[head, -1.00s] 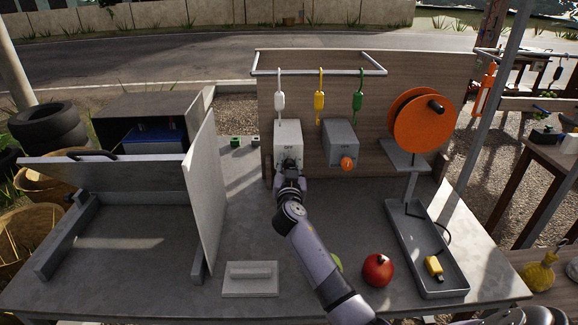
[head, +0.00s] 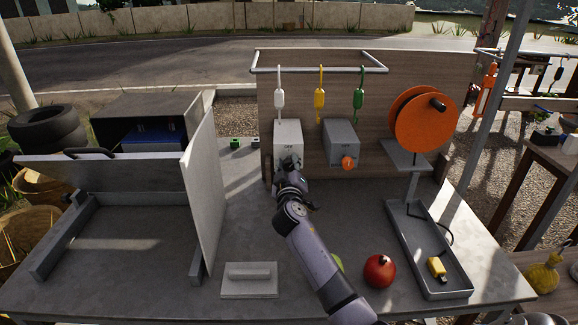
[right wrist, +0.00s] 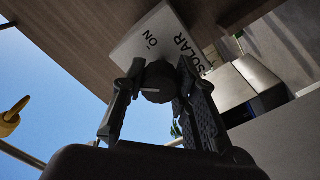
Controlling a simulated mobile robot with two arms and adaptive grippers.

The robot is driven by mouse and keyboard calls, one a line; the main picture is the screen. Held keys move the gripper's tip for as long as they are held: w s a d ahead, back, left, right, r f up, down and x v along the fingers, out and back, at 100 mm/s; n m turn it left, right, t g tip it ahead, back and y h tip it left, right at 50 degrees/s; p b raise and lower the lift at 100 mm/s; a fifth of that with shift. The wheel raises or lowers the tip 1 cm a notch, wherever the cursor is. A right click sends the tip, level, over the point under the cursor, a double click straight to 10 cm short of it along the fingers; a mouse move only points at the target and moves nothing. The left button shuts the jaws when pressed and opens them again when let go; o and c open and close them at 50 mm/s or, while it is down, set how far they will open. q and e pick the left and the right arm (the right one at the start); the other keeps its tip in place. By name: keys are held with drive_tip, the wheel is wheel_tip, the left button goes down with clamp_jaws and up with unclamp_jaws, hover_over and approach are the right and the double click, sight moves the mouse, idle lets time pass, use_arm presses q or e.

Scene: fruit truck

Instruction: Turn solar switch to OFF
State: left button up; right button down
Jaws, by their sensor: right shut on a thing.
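The solar switch box (head: 288,138) is white and mounted low on the wooden panel, left of a grey switch box (head: 341,138) with an orange knob (head: 348,163). My right gripper (head: 290,163) is at the front of the white box and hides its knob in the head view. In the right wrist view the box face (right wrist: 150,42) carries the words ON and SOLAR. The black knob (right wrist: 157,84) sits between the fingertips of the right gripper (right wrist: 160,72), which are shut on it. A short pale line on the knob runs roughly sideways in the picture. My left gripper is not in view.
White, yellow and green hanging tags (head: 319,99) are above the boxes. An orange reel (head: 420,128) stands right, over a grey tray (head: 430,285). A white upright board (head: 201,200) stands left. A red fruit (head: 380,271) and a flat handled block (head: 249,280) lie on the table.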

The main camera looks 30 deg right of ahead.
drive_tip(key=n, duration=0.4)
drive_tip(key=shift+f+n+p, duration=0.1)
drive_tip(key=shift+n+p, duration=0.7)
drive_tip(key=shift+n, duration=1.5)
drive_tip(key=c, duration=1.2)
unclamp_jaws()
drive_tip(key=shift+c, duration=0.2)
drive_tip(key=shift+s+a, duration=0.3)
drive_tip(key=shift+s, duration=0.1)
drive_tip(key=v, duration=1.1)
drive_tip(key=shift+f, duration=0.15)
